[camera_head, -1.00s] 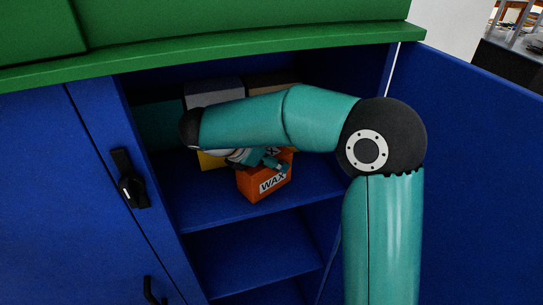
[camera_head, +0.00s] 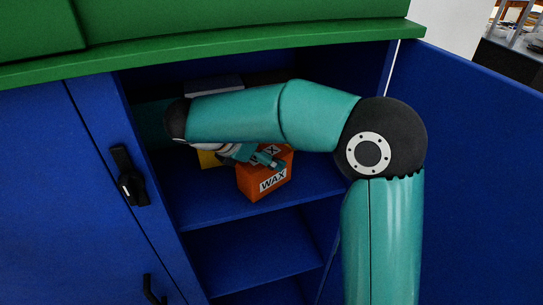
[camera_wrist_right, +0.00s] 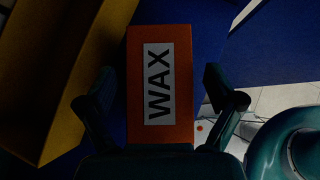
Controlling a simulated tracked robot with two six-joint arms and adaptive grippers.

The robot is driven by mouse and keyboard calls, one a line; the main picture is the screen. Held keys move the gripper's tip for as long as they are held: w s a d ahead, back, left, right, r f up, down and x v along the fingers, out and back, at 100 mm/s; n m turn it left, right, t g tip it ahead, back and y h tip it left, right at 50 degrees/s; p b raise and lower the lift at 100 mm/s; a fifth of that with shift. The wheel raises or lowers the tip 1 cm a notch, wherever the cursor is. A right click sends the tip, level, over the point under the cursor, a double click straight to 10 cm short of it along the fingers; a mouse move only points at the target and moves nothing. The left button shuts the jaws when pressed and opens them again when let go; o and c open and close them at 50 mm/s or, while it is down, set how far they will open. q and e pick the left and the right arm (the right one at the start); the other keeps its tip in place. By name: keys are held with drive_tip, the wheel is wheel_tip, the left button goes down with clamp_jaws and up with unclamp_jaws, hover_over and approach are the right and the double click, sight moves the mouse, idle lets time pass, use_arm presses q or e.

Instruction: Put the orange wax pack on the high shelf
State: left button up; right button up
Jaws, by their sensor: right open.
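The orange wax pack (camera_head: 263,181) with a white WAX label sits on the upper shelf (camera_head: 222,207) inside the open blue cabinet, near the shelf's front edge. My right gripper (camera_head: 262,158) is at the pack, partly hidden behind my right forearm. In the right wrist view the wax pack (camera_wrist_right: 160,125) lies between the two spread fingers of the right gripper (camera_wrist_right: 160,85). Small gaps show beside the pack, and the fingers do not look closed on it. My left gripper is not in view.
A yellow box (camera_head: 208,159) stands beside the pack, and a grey box (camera_head: 213,86) is behind my forearm. A lower shelf (camera_head: 255,260) looks empty. The open blue door (camera_head: 470,180) is on the right, and a green top (camera_head: 240,45) overhangs the cabinet.

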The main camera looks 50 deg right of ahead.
drive_tip(key=shift+v, duration=2.35)
drive_tip(key=shift+s, duration=0.1)
